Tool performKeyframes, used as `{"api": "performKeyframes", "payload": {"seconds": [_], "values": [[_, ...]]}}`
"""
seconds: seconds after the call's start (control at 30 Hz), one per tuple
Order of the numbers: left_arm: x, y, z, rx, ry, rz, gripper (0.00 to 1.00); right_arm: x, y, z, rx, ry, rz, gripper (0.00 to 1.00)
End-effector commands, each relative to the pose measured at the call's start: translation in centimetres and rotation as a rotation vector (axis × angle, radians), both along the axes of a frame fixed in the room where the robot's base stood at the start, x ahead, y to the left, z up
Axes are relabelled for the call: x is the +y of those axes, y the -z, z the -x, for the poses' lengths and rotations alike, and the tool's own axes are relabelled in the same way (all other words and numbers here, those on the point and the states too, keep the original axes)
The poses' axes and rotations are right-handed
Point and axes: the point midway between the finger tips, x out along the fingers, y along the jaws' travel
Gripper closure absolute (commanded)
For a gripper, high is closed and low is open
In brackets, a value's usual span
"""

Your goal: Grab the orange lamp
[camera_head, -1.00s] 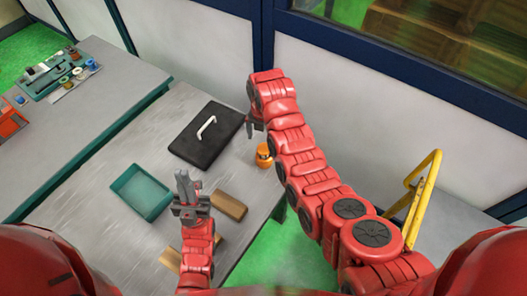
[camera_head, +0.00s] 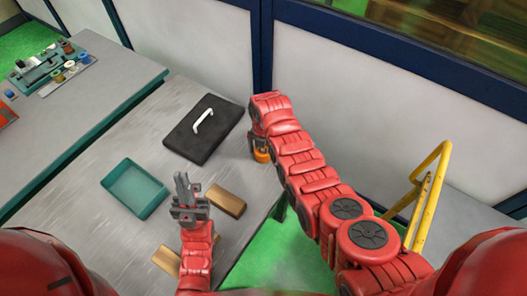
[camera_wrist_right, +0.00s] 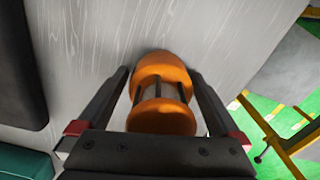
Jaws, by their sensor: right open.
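The orange lamp (camera_head: 262,156) stands on the grey table near its right edge, mostly hidden in the head view by my right arm's end. In the right wrist view the lamp (camera_wrist_right: 162,118) is upright with a dark-barred clear middle. My right gripper (camera_wrist_right: 160,76) is open, with one finger on each side of the lamp and a gap showing at each side. My left gripper (camera_head: 183,186) is over the table left of the lamp, its fingers close together, with nothing seen between them.
A black case with white handle (camera_head: 201,131) lies left of the lamp. A teal tray (camera_head: 135,189) and wooden blocks (camera_head: 227,201) lie nearer. A yellow frame (camera_head: 432,195) stands right of my right arm. Green floor shows beyond the table's right edge.

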Motion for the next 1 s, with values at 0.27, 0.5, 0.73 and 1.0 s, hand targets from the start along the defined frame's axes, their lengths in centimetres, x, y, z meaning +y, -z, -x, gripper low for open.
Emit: {"api": "performKeyframes", "payload": {"seconds": [0.27, 0.5, 0.73, 1.0], "values": [[0.0, -0.1, 0.0, 0.0, 0.0, 0.0, 1.0, 0.0, -0.2, 0.0, -0.001, 0.0, -0.001, 0.29], [0.0, -0.1, 0.0, 0.0, 0.0, 0.0, 1.0, 0.0, -0.2, 0.0, -0.001, 0.0, -0.001, 0.72], [0.0, -0.1, 0.0, 0.0, 0.0, 0.0, 1.0, 0.0, -0.2, 0.0, -0.001, 0.0, 0.0, 0.89], [0.0, -0.9, 0.0, 0.0, 0.0, 0.0, 1.0, 0.0, -1.3, -0.1, -0.002, 0.0, 0.0, 0.89]]}}
